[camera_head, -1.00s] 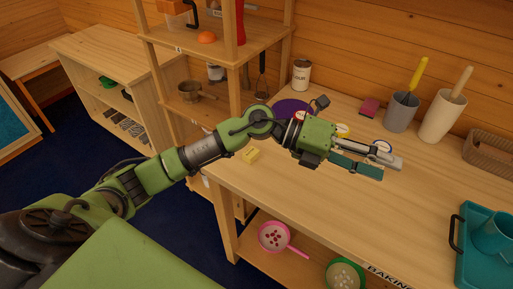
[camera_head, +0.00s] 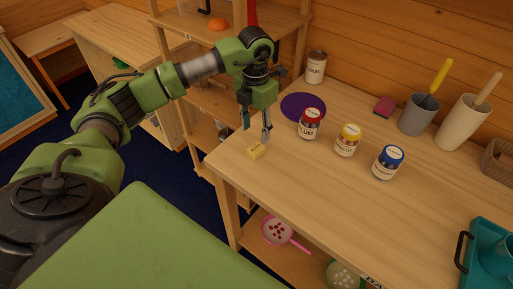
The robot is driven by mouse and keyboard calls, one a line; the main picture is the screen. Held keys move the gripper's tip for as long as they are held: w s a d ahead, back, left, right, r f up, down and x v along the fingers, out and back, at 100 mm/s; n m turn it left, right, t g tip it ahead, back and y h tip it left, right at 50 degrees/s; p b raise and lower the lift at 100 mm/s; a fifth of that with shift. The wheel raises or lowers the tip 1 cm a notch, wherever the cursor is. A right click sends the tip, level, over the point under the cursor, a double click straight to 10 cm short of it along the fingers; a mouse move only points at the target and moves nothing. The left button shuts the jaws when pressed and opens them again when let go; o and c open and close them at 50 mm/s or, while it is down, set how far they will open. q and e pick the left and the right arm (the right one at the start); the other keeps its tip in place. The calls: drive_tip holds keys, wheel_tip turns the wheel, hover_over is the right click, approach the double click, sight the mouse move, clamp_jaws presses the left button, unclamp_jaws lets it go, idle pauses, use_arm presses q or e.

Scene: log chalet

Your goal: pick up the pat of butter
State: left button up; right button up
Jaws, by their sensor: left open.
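The pat of butter (camera_head: 256,151) is a small yellow block lying on the wooden table (camera_head: 300,190), near its left end. My left gripper (camera_head: 256,134) points down just above and behind the butter in the picture. Its two fingers are apart with nothing between them. I cannot tell whether a fingertip touches the butter. My right gripper is not in view.
A purple disc (camera_head: 297,105) and a can (camera_head: 316,67) lie behind. A teal tray (camera_head: 470,268) is at front right. The table's front middle is clear.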

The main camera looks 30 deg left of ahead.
sight(257, 147)
use_arm(q)
wheel_tip(257, 147, down, 3)
drive_tip(key=shift+r, duration=0.15)
drive_tip(key=shift+d+f+p, duration=0.1)
drive_tip(key=shift+f+p, duration=0.15)
drive_tip(key=shift+p, duration=0.25)
wheel_tip(257, 147, down, 4)
drive_tip(key=shift+w+r+p, duration=0.15)
drive_tip(key=shift+p, duration=0.7)
drive_tip(key=shift+f, duration=0.5)
drive_tip(key=c, duration=1.1)
